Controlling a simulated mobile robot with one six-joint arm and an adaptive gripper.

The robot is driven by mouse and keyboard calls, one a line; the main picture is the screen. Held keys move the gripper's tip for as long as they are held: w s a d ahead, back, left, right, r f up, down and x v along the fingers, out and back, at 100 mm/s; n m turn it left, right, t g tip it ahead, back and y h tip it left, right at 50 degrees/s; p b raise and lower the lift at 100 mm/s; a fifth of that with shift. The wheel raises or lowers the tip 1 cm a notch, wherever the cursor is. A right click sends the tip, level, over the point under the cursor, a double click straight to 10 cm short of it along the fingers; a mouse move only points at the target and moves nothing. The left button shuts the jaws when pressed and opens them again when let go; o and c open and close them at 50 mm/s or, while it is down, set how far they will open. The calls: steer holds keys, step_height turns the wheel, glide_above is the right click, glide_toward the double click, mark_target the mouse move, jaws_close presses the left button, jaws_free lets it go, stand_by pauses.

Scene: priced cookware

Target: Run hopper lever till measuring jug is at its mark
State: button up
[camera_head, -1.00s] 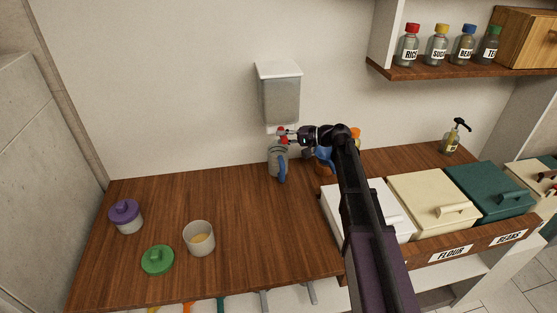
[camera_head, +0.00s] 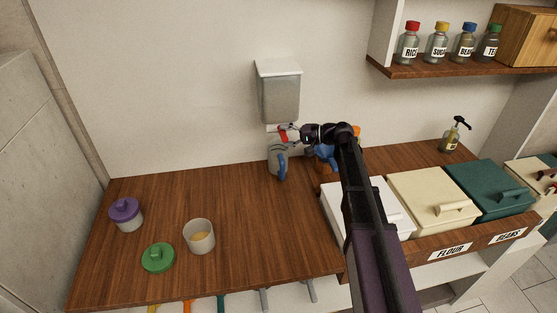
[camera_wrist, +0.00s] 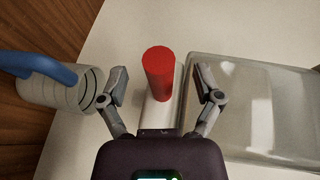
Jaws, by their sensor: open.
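The hopper (camera_head: 279,95) is a grey translucent box with a white lid, fixed to the wall; its clear body fills the right of the wrist view (camera_wrist: 250,110). Its red lever (camera_head: 283,136) sits below the body and shows as a red cylinder (camera_wrist: 158,72) in the wrist view. My gripper (camera_wrist: 160,92) is open, with a finger on each side of the red lever and gaps between. The measuring jug (camera_head: 275,160), clear with dark marks and a blue handle, stands on the counter under the hopper; it also shows in the wrist view (camera_wrist: 62,92). Its fill level is not readable.
The wooden counter (camera_head: 240,230) is mostly clear in the middle. At left are a purple-lidded jar (camera_head: 125,215), a green lid (camera_head: 158,258) and an open pot (camera_head: 199,238). A blue item (camera_head: 325,158) stands beside my arm. Lidded bins (camera_head: 432,203) line the right.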

steer(key=p+v, duration=0.1)
steer(key=v, duration=0.5)
stand_by(0.5)
stand_by(0.3)
steer(key=b+x, duration=0.1)
steer(key=x, duration=0.6)
steer(key=shift+a, duration=0.1)
steer(key=shift+f+n+b, duration=0.3)
steer(key=shift+f+b, duration=0.05)
steer(key=shift+b, duration=0.35)
steer(key=shift+f+n+t+y+b, duration=0.35)
steer(key=shift+n+y+b, duration=0.35)
steer(key=shift+n+b, duration=0.45)
